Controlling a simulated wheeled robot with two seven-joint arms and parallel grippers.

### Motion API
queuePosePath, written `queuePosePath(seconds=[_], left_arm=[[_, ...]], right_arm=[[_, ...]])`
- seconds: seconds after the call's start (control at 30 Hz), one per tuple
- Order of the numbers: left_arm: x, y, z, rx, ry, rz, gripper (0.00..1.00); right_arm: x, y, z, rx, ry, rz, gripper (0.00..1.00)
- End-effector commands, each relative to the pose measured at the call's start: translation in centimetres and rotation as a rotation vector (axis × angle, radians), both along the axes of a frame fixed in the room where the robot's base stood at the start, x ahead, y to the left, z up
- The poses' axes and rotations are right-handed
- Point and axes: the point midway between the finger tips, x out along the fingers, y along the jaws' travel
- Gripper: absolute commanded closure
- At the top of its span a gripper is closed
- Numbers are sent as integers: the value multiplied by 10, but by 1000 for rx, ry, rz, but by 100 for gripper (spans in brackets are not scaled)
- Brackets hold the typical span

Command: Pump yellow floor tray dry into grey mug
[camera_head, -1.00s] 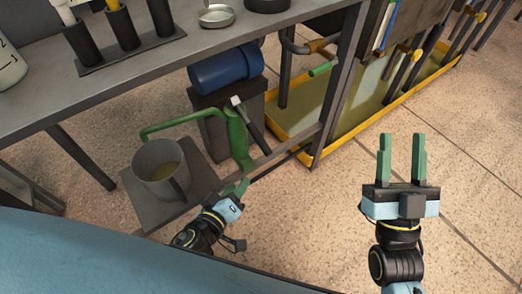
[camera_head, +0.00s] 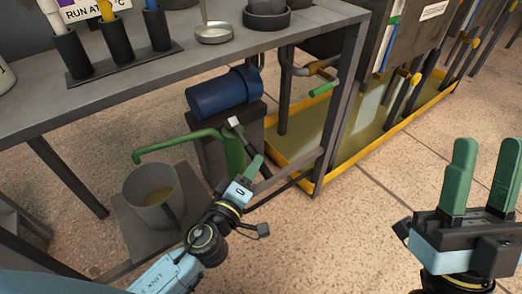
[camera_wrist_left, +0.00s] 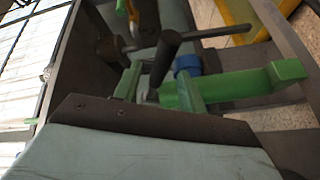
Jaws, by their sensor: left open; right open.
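The yellow floor tray (camera_head: 376,151) lies under the rack and holds greenish liquid. A green hand pump (camera_head: 235,152) stands beside the tray's near left corner. Its spout (camera_head: 180,142) reaches left, over the grey mug (camera_head: 146,211). The mug stands upright with yellowish liquid inside. The pump's dark lever (camera_head: 252,143) has a pale end and slants down toward my left gripper (camera_head: 257,166). In the left wrist view my open left fingers (camera_wrist_left: 158,88) have a dark rod showing between them; I cannot tell whether they touch it. My right gripper (camera_head: 488,155) is open and empty, at the right.
The mug stands on a low grey plate (camera_head: 128,232). A grey bench (camera_head: 185,72) overhangs it, its leg (camera_head: 340,110) close to the pump. A blue cylinder (camera_head: 222,93) lies on a dark box (camera_head: 212,157) behind the pump.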

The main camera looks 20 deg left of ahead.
Motion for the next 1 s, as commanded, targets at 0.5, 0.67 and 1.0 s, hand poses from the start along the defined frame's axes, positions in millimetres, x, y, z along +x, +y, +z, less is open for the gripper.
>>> queuePosePath(seconds=[0.5, 0.67, 1.0], left_arm=[[55, -8, 0, 1, 1, -1, 59], [56, -8, -1, 0, 1, 0, 59], [56, -8, -1, 0, 1, 0, 89]], right_arm=[[8, 2, -2, -20, 68, -1, 59], [9, 2, -2, -20, 68, -1, 59], [9, 2, -2, -21, 68, -2, 59]])
